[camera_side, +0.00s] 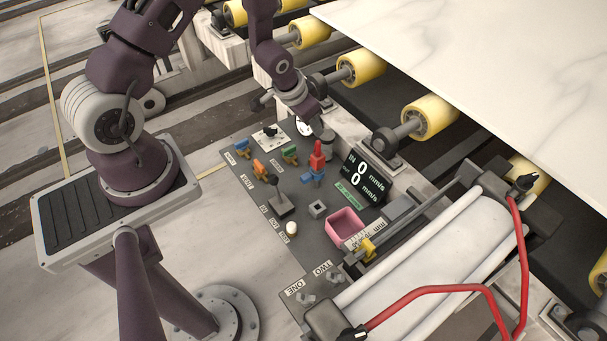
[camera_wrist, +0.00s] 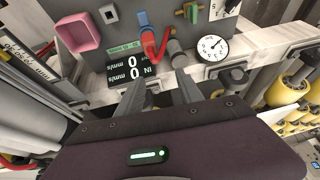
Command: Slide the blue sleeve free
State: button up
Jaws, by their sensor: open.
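The blue sleeve (camera_side: 313,179) stands on the dark control panel, around the lower part of a red handle (camera_side: 317,157) that sticks up above it. In the wrist view the blue sleeve (camera_wrist: 145,25) is near the top centre, with the red handle (camera_wrist: 153,48) below it. My gripper (camera_wrist: 163,88) is open and empty. Its two grey fingers are apart and lie lower in that picture than the sleeve and handle, touching neither. In the side view my arm's end is behind and above the red handle, and the fingertips are hard to make out.
A grey cylinder (camera_wrist: 178,50) stands close beside the red handle, with a round dial (camera_wrist: 211,47) beyond it. A speed display (camera_side: 367,181), pink bin (camera_side: 345,226), small grey socket (camera_side: 318,208) and black lever (camera_side: 279,202) crowd the panel. Yellow rollers (camera_side: 430,117) and a stone slab (camera_side: 480,70) lie behind.

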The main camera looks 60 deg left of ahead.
jog(key=h, duration=0.1)
send_near(305, 177)
jog(key=f, duration=0.2)
jog(key=x, duration=0.6)
jog(key=shift+w+f, duration=0.15)
jog(key=shift+w, duration=0.35)
grip_shut()
